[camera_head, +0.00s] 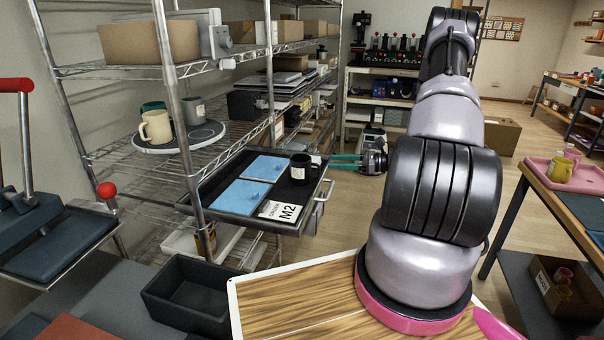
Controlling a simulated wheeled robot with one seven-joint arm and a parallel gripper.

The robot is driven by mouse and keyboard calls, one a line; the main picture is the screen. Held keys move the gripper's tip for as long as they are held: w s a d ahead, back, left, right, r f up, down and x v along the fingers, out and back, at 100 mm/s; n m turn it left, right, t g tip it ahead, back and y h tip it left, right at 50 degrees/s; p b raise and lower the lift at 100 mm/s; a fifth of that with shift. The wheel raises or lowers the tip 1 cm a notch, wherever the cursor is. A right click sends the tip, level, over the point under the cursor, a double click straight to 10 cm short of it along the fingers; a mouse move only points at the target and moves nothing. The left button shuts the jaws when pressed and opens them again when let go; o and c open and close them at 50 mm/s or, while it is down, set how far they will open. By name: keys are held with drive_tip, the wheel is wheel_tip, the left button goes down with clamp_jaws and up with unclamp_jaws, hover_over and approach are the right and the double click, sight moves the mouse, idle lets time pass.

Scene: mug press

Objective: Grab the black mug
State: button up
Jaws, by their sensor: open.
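The black mug (300,169) stands upright on a dark pull-out tray (218,196) of the wire rack, with a pale label on its front. My gripper (338,161) is just to the right of the mug, its teal fingers pointing left toward it. The fingers look spread, with nothing clearly held between them. The fingertips are very close to the mug's right side; I cannot tell whether they touch it or reach around its handle.
Blue panels (264,167) and an M2 card (284,211) lie on the tray. A cream mug (156,127) and a grey mug (194,111) stand on a round turntable (204,134) on the rack shelf. An empty black bin (190,301) stands below.

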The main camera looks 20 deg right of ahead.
sight(319, 177)
drive_tip(key=d+f+m+t+h, duration=0.1)
drive_tip(key=d+f+m+t, duration=0.3)
drive_tip(key=f, duration=0.4)
drive_tip(key=x, duration=0.5)
drive_tip(key=shift+w+a+r, duration=0.15)
drive_tip(key=shift+a, duration=0.05)
drive_tip(key=shift+r+x, duration=0.2)
drive_tip(key=shift+x, duration=2.45)
drive_tip(key=shift+w+d, duration=0.1)
clamp_jaws()
